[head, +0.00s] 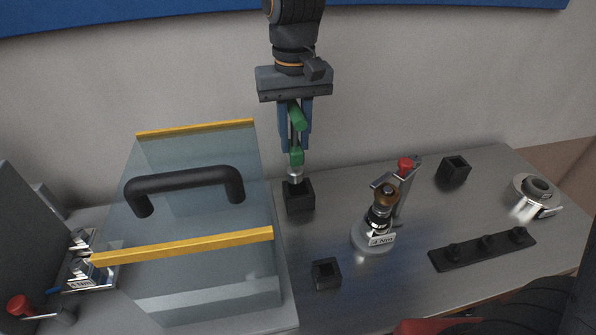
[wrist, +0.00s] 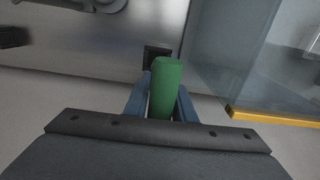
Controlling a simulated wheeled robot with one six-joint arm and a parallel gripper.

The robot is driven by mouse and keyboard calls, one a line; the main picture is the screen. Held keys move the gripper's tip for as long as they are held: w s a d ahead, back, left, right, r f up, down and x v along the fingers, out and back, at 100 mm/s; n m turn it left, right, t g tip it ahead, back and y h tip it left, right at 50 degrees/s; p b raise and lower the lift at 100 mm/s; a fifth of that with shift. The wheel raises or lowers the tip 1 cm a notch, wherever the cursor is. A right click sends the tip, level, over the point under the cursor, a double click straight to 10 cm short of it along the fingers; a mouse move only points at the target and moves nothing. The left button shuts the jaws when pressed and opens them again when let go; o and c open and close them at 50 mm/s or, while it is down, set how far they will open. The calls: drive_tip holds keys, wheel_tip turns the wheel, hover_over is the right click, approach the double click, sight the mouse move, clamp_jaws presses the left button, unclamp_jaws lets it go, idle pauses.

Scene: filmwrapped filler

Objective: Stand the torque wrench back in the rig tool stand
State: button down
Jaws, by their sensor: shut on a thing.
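The torque wrench (head: 296,157) has a green grip and a silver lower end, and hangs upright below my gripper (head: 294,140). My gripper's blue fingers are shut on it. Its silver lower end is at the mouth of a black square socket (head: 301,198), which looks like the tool stand; I cannot tell whether the end is inside it or just above or in front of it. In the wrist view the green grip (wrist: 167,88) sits between my fingers (wrist: 164,95) and partly hides the dark socket (wrist: 155,51).
A clear guard box (head: 205,215) with a black handle and yellow edges stands close left of the socket. Other black square sockets (head: 326,273) (head: 453,170) are on the metal bench.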

sight(298, 170)
drive_tip(key=f, duration=0.3)
drive_tip(key=shift+w+d+f+p, duration=0.2)
drive_tip(key=shift+d+p, duration=0.1)
drive_tip(key=shift+d, duration=0.1)
drive_tip(key=shift+f+p, duration=0.45)
drive_tip(key=shift+f, duration=1.5)
drive_tip(key=c, duration=1.5)
unclamp_jaws()
drive_tip(key=shift+f, duration=0.15)
wheel_tip(298, 170, up, 12)
drive_tip(key=b, duration=0.3)
drive_tip(key=shift+r, duration=0.25)
